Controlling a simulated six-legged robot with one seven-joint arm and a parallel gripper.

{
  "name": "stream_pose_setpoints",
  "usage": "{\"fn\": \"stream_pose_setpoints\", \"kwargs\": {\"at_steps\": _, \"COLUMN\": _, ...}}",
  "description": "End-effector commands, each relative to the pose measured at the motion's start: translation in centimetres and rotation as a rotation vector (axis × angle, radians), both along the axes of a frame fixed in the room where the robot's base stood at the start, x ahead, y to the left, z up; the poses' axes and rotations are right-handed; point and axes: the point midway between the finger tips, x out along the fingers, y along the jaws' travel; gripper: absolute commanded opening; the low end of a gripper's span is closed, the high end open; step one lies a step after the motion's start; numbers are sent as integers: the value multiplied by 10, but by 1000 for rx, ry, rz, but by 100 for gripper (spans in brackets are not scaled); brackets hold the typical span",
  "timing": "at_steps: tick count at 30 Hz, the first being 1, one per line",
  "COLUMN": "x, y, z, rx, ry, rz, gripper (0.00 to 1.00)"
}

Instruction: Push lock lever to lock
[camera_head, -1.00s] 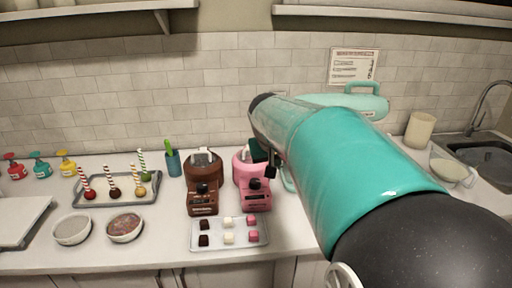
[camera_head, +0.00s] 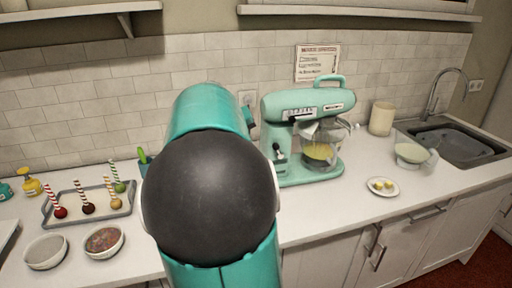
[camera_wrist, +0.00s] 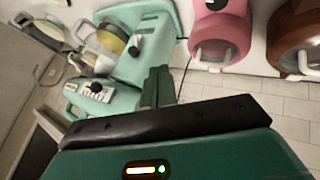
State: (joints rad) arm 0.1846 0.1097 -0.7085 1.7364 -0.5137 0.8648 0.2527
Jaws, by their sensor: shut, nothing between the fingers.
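The teal stand mixer (camera_head: 305,105) stands on the counter right of my arm in the head view. Its head is lowered over a clear bowl (camera_head: 320,153) with yellow contents. A small black knob or lever (camera_head: 278,150) is on the mixer's near side, and a similar black knob (camera_wrist: 135,46) shows in the wrist view. I cannot tell whether it is locked. In the wrist view the mixer appears rotated at the left. My gripper (camera_wrist: 157,85) has its dark green fingers shut and empty, close beside the mixer's body; contact is unclear. My arm hides most of the gripper in the head view.
A pink machine (camera_wrist: 220,35) and a brown machine (camera_wrist: 298,40) stand beside the mixer in the wrist view. In the head view, a plate (camera_head: 382,187) and a cream canister (camera_head: 381,118) are on the right, and a cake-pop tray (camera_head: 90,205) is on the left.

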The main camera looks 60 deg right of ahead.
Motion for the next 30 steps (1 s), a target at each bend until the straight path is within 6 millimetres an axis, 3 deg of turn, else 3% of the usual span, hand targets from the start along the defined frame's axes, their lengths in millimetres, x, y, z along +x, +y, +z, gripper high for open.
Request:
{"fn": "stream_pose_setpoints", "kwargs": {"at_steps": 14, "x": -5, "y": -9, "z": -6, "rx": -2, "ry": 4, "rz": -6, "gripper": 0}}
{"fn": "stream_pose_setpoints", "kwargs": {"at_steps": 30, "x": -6, "y": -67, "z": -82, "rx": 0, "ry": 6, "rz": -5, "gripper": 0}}
